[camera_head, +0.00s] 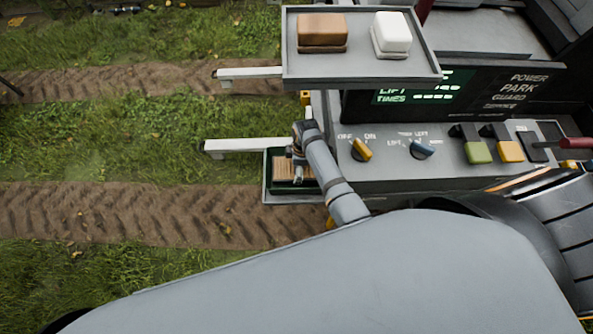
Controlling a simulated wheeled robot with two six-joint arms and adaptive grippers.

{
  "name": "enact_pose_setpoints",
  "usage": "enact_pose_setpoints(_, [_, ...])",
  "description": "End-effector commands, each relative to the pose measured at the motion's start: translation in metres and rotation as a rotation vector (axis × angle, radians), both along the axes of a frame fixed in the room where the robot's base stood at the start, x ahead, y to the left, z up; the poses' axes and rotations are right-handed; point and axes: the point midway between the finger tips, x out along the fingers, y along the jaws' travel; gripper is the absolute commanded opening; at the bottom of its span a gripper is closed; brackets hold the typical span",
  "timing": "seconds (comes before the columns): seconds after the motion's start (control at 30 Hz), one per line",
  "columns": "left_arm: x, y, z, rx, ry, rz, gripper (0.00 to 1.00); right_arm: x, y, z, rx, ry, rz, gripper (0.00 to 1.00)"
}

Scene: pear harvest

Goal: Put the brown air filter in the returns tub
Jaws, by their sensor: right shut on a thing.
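A tan-brown ribbed block (284,169), which looks like the brown air filter, is at the dark green tub (294,188) on the left side of the machine. My right gripper (297,165) points down over the tub and is shut on this block at its right side. The gripper and wrist hide part of the block and the tub. I cannot tell whether the block touches the tub's floor. My left gripper is not in view.
A grey tray (360,69) above the tub holds a brown block (322,30) and a white block (392,33). Pale bars stick out left over grass and dirt.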

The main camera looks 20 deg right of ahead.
Motion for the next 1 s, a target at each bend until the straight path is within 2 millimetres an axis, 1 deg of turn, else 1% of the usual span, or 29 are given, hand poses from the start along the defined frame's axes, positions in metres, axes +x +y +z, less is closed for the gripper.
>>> enact_pose_setpoints(0.03, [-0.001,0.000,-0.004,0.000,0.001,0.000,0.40,0.001,0.000,-0.005,0.000,-0.003,0.000,0.57])
enact_pose_setpoints(0.13, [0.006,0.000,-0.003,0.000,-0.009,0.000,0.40,0.001,0.000,-0.006,0.000,-0.003,0.000,0.57])
enact_pose_setpoints(0.2, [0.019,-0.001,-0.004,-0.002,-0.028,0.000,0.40,0.001,0.000,-0.010,0.000,-0.002,-0.001,0.57])
enact_pose_setpoints(0.27, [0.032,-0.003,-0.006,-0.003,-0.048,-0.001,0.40,0.001,0.000,-0.018,0.000,-0.001,-0.001,0.57])
enact_pose_setpoints(0.3, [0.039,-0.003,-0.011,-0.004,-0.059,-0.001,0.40,0.001,0.000,-0.026,0.000,-0.002,-0.001,0.57])
enact_pose_setpoints(0.37, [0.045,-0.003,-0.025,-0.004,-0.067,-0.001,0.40,0.001,0.000,-0.039,0.001,-0.003,-0.001,0.57])
enact_pose_setpoints(0.4, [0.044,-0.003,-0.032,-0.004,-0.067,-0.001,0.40,0.001,0.000,-0.044,0.001,-0.003,-0.001,0.57])
enact_pose_setpoints(0.47, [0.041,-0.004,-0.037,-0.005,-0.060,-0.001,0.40,0.001,0.000,-0.048,0.000,-0.003,-0.001,0.57])
enact_pose_setpoints(0.63, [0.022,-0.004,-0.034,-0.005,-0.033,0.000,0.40,0.001,0.000,-0.043,0.000,-0.003,-0.001,0.57])
enact_pose_setpoints(0.8, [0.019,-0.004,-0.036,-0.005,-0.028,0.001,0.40,0.001,0.000,-0.046,0.000,-0.002,-0.001,0.57])
enact_pose_setpoints(0.83, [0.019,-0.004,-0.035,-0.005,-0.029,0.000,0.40,0.001,0.000,-0.045,0.000,-0.003,-0.001,0.98])
enact_pose_setpoints(0.87, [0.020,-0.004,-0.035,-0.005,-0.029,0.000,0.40,0.001,0.000,-0.045,0.000,-0.002,-0.001,1.00])
enact_pose_setpoints(1.0, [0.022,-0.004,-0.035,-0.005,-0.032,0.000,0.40,0.001,0.000,-0.045,0.000,-0.002,-0.001,1.00])
